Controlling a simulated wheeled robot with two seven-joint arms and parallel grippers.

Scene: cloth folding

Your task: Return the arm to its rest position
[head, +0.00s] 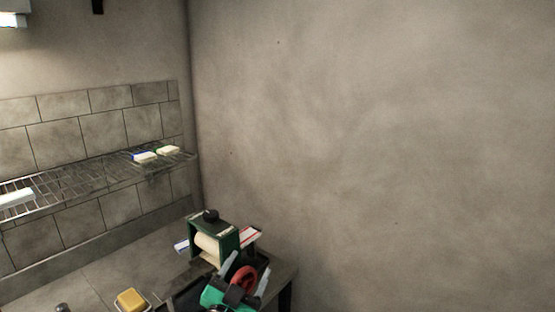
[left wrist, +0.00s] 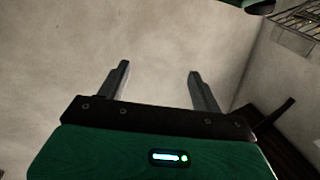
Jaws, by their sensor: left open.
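My left gripper (head: 247,268) shows at the bottom of the head view, with a green body and two grey fingers apart. In the left wrist view the same gripper (left wrist: 158,70) is open, with nothing between its fingers and plain wall behind them. A red ring-like part (head: 243,279) shows beside the fingers in the head view; I cannot tell whether it touches them. My right gripper is in neither view. No cloth can be made out.
A dark green device with a pale roller (head: 212,243) stands on the counter near my left gripper. A yellow block (head: 131,299) lies left of it. A wire shelf (head: 90,172) on the tiled wall holds small pale items. The bare wall (head: 380,150) fills the right side.

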